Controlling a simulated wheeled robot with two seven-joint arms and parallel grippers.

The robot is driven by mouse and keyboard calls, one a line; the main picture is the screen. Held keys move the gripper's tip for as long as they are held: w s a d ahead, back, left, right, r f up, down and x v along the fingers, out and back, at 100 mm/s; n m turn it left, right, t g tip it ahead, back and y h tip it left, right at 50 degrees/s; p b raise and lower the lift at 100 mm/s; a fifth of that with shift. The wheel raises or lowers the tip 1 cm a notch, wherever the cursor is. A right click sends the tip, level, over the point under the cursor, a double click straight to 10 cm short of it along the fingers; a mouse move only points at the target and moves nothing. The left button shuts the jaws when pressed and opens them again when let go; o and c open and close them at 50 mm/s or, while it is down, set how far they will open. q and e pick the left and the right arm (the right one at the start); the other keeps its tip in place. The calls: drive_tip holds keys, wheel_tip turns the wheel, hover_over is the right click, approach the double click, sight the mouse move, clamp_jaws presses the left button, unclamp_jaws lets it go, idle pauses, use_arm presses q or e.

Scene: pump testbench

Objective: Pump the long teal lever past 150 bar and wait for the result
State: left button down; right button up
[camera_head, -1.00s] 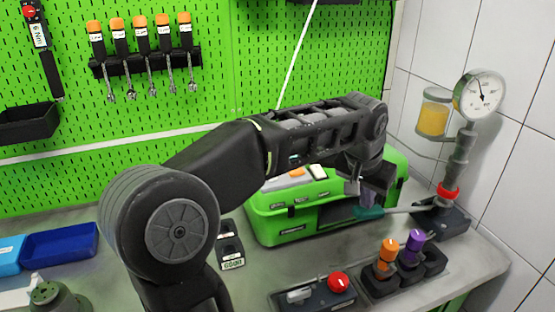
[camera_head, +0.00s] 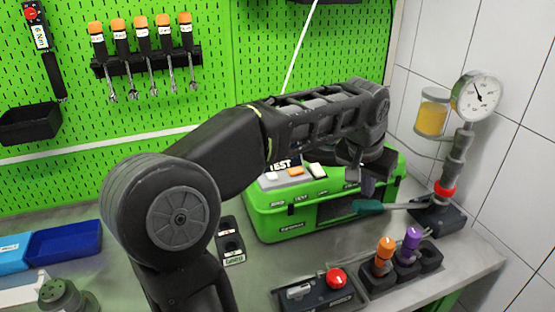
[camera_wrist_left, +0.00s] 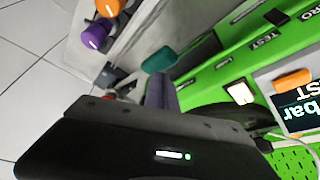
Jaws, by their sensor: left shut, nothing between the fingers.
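The lever's teal grip (camera_head: 368,207) points left from the pump at the right of the bench, in front of the green test case (camera_head: 290,222). The grip also shows in the left wrist view (camera_wrist_left: 159,60). The pressure gauge (camera_head: 477,96) stands atop the pump column (camera_head: 453,160); its numbers are too small to read. My left gripper (camera_head: 366,186) is shut and empty, its fingertips just above the grip. I cannot tell whether they touch it. In the left wrist view my fingers (camera_wrist_left: 160,92) end close to the grip. The case's display (camera_wrist_left: 298,112) is only partly visible there. My right gripper is not in view.
A box with a red button (camera_head: 337,279) and a holder with an orange knob (camera_head: 385,250) and a purple knob (camera_head: 411,240) stand in front. A tiled wall closes the right side. Blue bins (camera_head: 62,243) lie at left.

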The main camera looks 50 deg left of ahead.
use_arm(q)
drive_tip(key=shift+r+p, duration=1.2)
drive_tip(key=shift+r, duration=0.7)
